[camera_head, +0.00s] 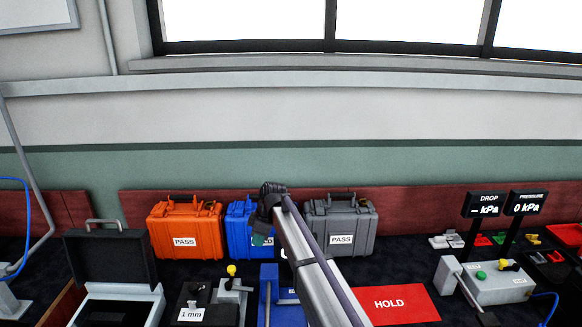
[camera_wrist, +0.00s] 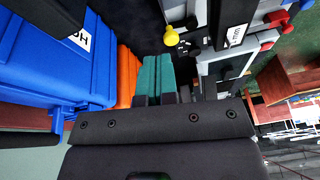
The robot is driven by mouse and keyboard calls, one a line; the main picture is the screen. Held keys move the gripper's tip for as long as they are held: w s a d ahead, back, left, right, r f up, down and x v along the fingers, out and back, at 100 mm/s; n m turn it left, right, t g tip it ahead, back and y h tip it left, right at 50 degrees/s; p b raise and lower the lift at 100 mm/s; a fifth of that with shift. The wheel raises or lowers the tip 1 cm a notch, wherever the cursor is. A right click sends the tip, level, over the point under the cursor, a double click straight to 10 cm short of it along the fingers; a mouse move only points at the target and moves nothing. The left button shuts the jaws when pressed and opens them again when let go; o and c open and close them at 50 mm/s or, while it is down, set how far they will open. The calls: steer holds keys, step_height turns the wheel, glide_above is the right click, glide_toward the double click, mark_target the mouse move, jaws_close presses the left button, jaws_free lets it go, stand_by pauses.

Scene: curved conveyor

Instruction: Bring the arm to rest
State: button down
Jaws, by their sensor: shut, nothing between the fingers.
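My arm (camera_head: 308,262) reaches up from the bottom middle of the head view and bends over in front of the blue case. My gripper (camera_wrist: 158,68) shows in the wrist view with its teal fingers together and nothing between them. In the head view only a small teal part of my gripper (camera_head: 259,239) shows below the wrist, in front of the blue case (camera_head: 238,222). The blue case fills the left of the wrist view. I cannot tell the exact gap between it and my gripper.
An orange case (camera_head: 185,224) and a grey case (camera_head: 352,232) flank the blue one. An open black case (camera_head: 110,262), a 1 mm fixture (camera_head: 207,304) and a blue fixture (camera_head: 268,290) stand in front. A red HOLD mat (camera_head: 408,309) lies right; a pressure tester (camera_head: 497,284) stands beyond.

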steer(key=s+d+m+h, duration=0.4)
steer(key=s+d+m, duration=1.3)
steer(key=s+d, duration=1.35)
steer(key=w+a+t+y+b, duration=0.1)
steer(key=w+a+y, duration=0.1)
steer(key=w+a, duration=0.6)
steer(key=w+a+f+n+t+y+b, duration=0.1)
steer(key=w+a+y+b, duration=0.1)
steer(key=w+a, duration=0.7)
steer(key=w+a+f+n+t+y+b, duration=0.1)
steer(key=w+a+t, duration=0.1)
steer(key=w+a, duration=0.7)
steer(key=shift+a+f+y, duration=0.2)
steer(key=shift+a+y, duration=0.2)
steer(key=shift+a, duration=0.65)
steer(key=shift+w+r, duration=0.1)
steer(key=shift+r, duration=0.1)
steer(key=shift+a+f+b, duration=0.1)
steer(key=shift+f+b, duration=0.2)
steer(key=shift+b, duration=0.15)
steer(key=w+a+f+b, duration=0.2)
steer(key=a+f+b, duration=0.6)
steer(key=shift+w+a+t, duration=0.2)
steer(key=shift+w+t, duration=0.1)
